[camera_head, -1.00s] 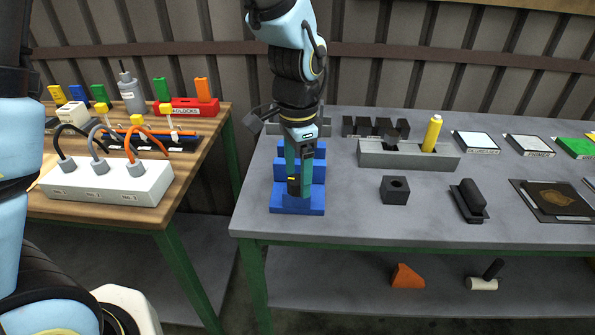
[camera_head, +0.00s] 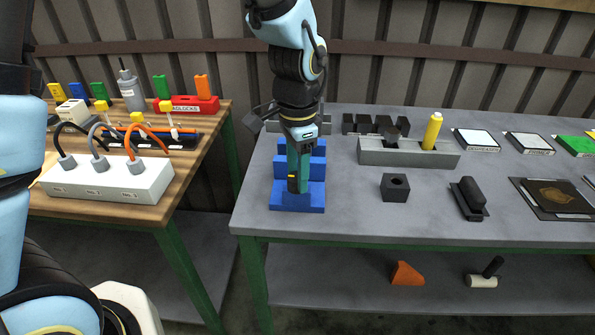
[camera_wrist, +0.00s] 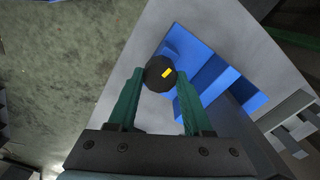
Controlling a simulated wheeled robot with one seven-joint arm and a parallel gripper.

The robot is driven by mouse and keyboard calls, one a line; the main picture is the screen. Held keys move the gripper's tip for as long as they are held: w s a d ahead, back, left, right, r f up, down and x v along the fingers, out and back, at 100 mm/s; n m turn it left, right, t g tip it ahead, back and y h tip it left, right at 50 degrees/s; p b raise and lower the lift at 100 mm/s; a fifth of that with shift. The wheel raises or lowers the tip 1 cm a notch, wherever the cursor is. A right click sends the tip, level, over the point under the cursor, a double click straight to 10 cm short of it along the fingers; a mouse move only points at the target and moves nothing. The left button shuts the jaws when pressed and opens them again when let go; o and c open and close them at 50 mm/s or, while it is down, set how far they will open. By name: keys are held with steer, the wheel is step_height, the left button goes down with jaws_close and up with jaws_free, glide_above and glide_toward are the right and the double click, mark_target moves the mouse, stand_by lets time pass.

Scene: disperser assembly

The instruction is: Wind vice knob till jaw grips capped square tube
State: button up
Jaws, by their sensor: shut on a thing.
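The blue vice (camera_head: 312,198) stands at the left front of the grey table, with upright blocks behind its front part. It also shows in the wrist view (camera_wrist: 215,72). The round black knob (camera_wrist: 160,73) with a yellow mark sits at the vice's front end. My gripper (camera_wrist: 160,82) points down and its green fingers are shut on the knob, one on each side. In the head view my gripper (camera_head: 298,183) covers much of the vice. I cannot make out the capped square tube or the jaw gap, which my arm and fingers hide.
A grey block (camera_head: 375,158) with a yellow cylinder (camera_head: 432,131) stands right of the vice. A dark holed block (camera_head: 395,188) and a black part (camera_head: 469,198) lie nearer the front. A wooden table (camera_head: 190,150) is at left. Clear grey tabletop lies right of the vice.

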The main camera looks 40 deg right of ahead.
steer(key=shift+m, duration=0.6)
jaws_close()
steer(key=o, duration=1.2)
jaws_free()
steer(key=shift+o, duration=0.2)
step_height(320, 180, up, 11)
steer(key=b, duration=0.1)
